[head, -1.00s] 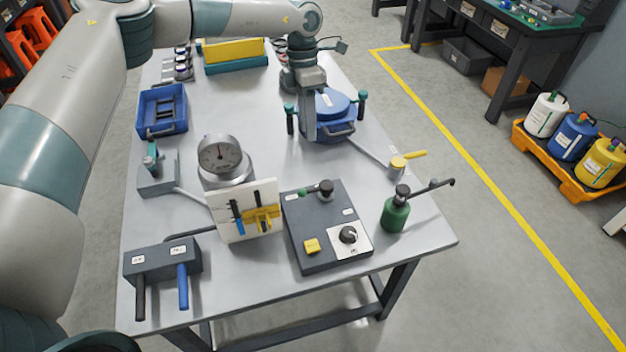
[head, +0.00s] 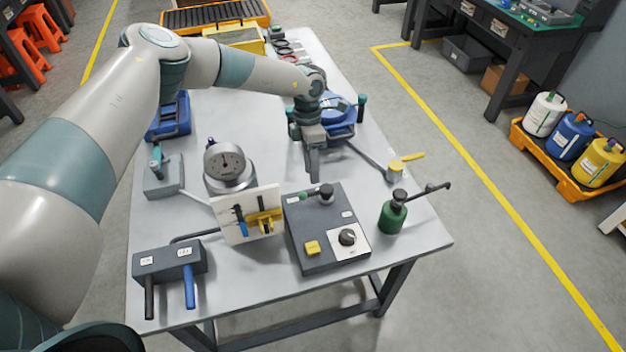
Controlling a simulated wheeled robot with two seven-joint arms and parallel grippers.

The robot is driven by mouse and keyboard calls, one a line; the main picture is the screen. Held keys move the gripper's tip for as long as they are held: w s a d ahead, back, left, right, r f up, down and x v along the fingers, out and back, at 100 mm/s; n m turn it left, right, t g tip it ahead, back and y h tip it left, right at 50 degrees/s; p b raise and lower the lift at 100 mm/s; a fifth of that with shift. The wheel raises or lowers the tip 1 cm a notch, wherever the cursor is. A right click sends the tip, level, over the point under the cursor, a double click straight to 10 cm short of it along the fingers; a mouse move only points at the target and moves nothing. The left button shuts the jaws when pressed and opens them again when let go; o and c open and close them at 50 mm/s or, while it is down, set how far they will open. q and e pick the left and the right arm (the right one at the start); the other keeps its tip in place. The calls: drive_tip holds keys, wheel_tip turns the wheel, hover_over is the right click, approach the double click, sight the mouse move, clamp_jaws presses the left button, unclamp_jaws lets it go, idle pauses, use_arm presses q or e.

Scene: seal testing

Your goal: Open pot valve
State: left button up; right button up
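The blue pot (head: 341,128) sits at the far right of the table, partly hidden behind my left arm. A thin pipe (head: 368,158) runs from it to a small valve (head: 394,173) near the table's right edge. The valve's yellow lever (head: 412,156) sticks out to the right, over the edge. My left gripper (head: 314,176) points down in front of the pot, left of the valve and apart from it. Its fingers overlap in this view, so their opening cannot be judged. No held object shows. My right gripper is not in view.
A grey control box (head: 330,258) with a knob and yellow button stands in front of my gripper. A green bottle (head: 392,217) with a long spout stands near the valve. A dial gauge (head: 225,162) and a white tool board (head: 238,233) are to the left.

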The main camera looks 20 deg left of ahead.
sight(314, 192)
use_arm(q)
drive_tip(key=shift+s+d+f+p, duration=0.15)
drive_tip(key=shift+f+p, duration=0.15)
drive_tip(key=shift+f, duration=0.7)
drive_tip(key=shift+s+d+f+p, duration=0.1)
drive_tip(key=shift+s+f+p, duration=0.15)
drive_tip(key=shift+f, duration=0.8)
drive_tip(key=shift+s+d+f+p, duration=0.1)
drive_tip(key=shift+f+p, duration=0.25)
drive_tip(key=shift+f, duration=0.65)
drive_tip(key=shift+c, duration=0.3)
clamp_jaws()
